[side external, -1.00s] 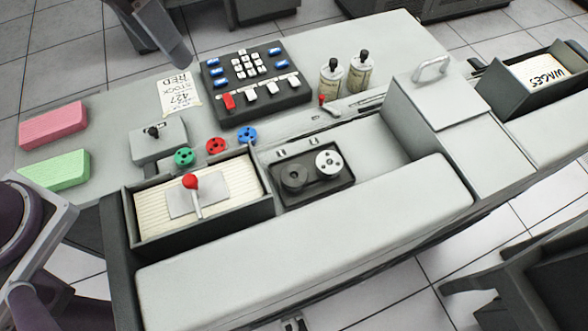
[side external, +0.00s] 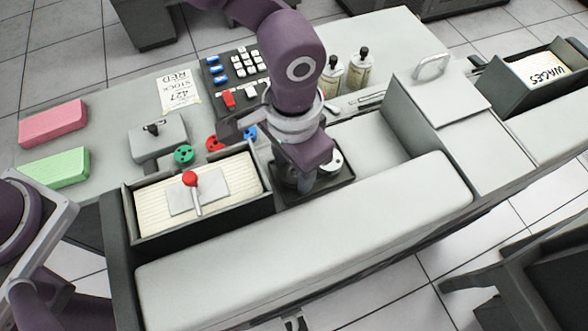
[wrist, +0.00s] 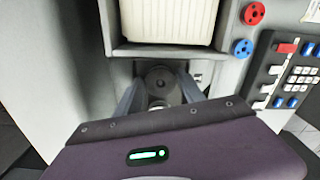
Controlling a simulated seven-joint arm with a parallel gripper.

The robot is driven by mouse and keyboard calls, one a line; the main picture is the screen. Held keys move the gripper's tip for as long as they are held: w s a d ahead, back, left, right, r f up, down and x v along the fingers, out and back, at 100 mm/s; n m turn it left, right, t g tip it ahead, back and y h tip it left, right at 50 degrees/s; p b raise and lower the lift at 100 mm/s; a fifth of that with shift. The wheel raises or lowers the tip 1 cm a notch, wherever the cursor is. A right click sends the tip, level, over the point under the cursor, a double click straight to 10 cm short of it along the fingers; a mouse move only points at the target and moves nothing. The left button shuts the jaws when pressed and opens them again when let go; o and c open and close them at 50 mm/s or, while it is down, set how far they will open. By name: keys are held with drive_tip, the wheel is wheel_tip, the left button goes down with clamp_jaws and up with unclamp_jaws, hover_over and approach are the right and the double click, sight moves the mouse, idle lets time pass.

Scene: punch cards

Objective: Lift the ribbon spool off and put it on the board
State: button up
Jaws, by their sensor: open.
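A dark round spool (wrist: 160,78) lies in a black recessed tray (side external: 336,182). In the wrist view it sits between the two fingers of my gripper (wrist: 158,92), which are apart. In the side view my gripper (side external: 303,184) points down into the left half of the tray and hides most of the dark spool. A pale spool (side external: 334,162) with holes is in the tray's right half, partly hidden by my gripper. I cannot tell which surface is the board; a broad light-grey desk top (side external: 110,130) lies behind and left.
A card box (side external: 146,219) with a red-knobbed lever (side external: 190,180) stands left of the tray. Green (side external: 184,155), red (side external: 213,143) and blue discs lie behind it. A black keypad (side external: 235,72) and two bottles (side external: 358,72) stand further back. A handled grey housing (side external: 445,110) is right.

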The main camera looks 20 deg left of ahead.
sight(293, 172)
drive_tip(key=c, duration=1)
wheel_tip(293, 172, up, 14)
drive_tip(key=shift+w+a, duration=0.1)
